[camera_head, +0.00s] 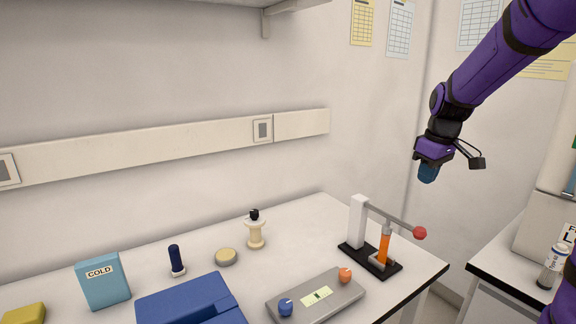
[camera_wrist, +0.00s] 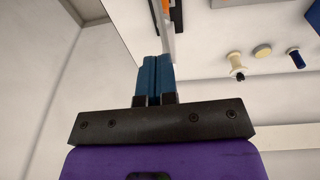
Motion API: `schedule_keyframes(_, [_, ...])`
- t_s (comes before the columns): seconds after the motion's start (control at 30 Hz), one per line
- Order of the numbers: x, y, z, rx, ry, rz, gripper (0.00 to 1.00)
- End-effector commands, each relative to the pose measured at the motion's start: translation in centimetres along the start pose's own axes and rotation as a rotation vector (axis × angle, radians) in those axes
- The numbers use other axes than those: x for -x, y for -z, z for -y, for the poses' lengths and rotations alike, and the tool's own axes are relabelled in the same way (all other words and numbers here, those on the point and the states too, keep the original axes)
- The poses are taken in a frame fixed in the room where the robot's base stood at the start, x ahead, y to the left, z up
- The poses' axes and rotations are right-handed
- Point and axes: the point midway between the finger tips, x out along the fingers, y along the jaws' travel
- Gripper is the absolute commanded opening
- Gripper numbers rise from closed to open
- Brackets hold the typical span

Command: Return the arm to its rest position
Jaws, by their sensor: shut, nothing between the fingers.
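My gripper (camera_head: 427,174) hangs at the end of my purple arm (camera_head: 485,75) in the head view, at the upper right. It is in the air above and behind the right end of the white bench (camera_head: 312,236), apart from everything. In the wrist view, my gripper's blue fingers (camera_wrist: 153,78) are together with nothing between them. Below it in the head view stands a white stand (camera_head: 357,220) with a grey lever ending in a red ball (camera_head: 419,233). An orange tube (camera_head: 384,247) is upright under the lever on a black base.
The bench also holds a grey device with knobs (camera_head: 318,297), a blue case (camera_head: 188,302), a COLD box (camera_head: 103,281), a cream spool-like item (camera_head: 255,232), a round tin (camera_head: 226,257) and a dark blue tube (camera_head: 176,260). A second bench (camera_head: 497,275) with a labelled bottle (camera_head: 551,267) is right.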

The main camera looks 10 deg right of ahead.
Motion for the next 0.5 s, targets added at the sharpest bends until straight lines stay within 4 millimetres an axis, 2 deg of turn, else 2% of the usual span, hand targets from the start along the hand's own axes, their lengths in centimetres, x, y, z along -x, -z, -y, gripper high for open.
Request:
schedule_keyframes(0.17, [1.6, -0.3, 2.2, -0.015, -0.019, -0.012, 0.0])
schedule_keyframes(0.37, [5.2, -2.0, 8.0, -0.072, -0.061, -0.052, 0.0])
schedule_keyframes(0.5, [7.2, -4.1, 12.0, -0.122, -0.082, -0.088, 0.0])
